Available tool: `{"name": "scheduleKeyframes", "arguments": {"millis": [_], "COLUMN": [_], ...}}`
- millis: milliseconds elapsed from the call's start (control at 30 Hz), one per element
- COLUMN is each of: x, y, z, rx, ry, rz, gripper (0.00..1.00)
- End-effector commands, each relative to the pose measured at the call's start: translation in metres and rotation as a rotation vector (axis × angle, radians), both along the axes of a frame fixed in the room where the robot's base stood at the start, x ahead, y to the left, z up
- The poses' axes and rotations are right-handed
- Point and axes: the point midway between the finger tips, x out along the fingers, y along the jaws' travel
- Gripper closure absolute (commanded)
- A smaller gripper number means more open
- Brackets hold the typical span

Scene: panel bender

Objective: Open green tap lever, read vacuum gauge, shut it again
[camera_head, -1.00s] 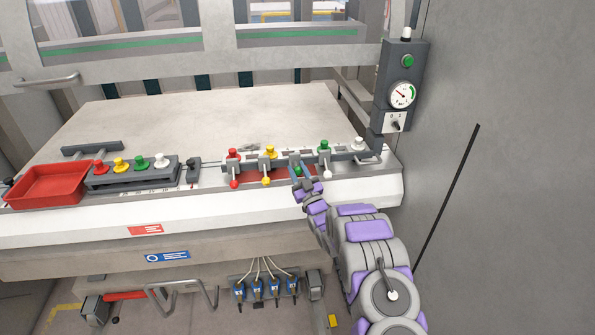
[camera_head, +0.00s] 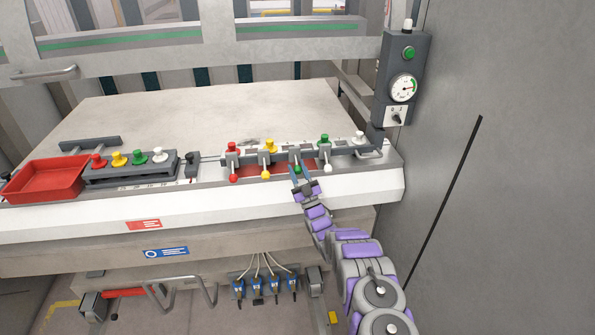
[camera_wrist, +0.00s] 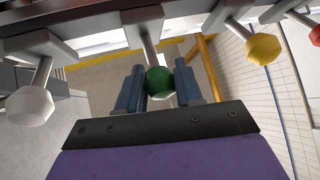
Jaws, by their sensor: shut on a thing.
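The green tap lever (camera_wrist: 160,82) has a round green knob on a pale metal stem. In the wrist view the knob sits between the two blue-grey fingers of my gripper (camera_wrist: 159,92). In the head view my gripper (camera_head: 301,172) reaches the same lever at the front edge of the machine bed, and its fingers partly hide the knob. The lever hangs outward and down, much like its neighbours. The round white vacuum gauge (camera_head: 403,88) is on the grey post box at the upper right, with a green arc; its needle is too small to read exactly.
A white lever (camera_wrist: 31,105) and a yellow lever (camera_wrist: 262,48) flank the green one closely. A red lever (camera_head: 233,177) is farther left. Coloured knobs stand behind the levers. A red tray (camera_head: 44,180) lies far left. A grey wall (camera_head: 500,180) closes the right side.

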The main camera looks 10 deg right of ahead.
Motion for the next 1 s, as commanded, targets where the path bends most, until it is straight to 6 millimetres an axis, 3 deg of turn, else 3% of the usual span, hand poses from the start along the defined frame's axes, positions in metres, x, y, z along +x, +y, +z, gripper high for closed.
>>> {"name": "scheduleKeyframes", "arguments": {"millis": [367,400,600,1000], "x": [0.0002,0.0003,-0.0001,-0.0054], "y": [-0.0001,-0.0001,-0.0001,-0.0023], "z": [-0.0027,-0.0027,-0.0014,-0.0071], "rx": [0.0,0.0,0.0,-0.001], "ry": [0.004,0.004,0.002,0.004], "rz": [0.0,0.0,0.0,-0.001], "gripper": [1.0,0.63,0.44,0.41]}}
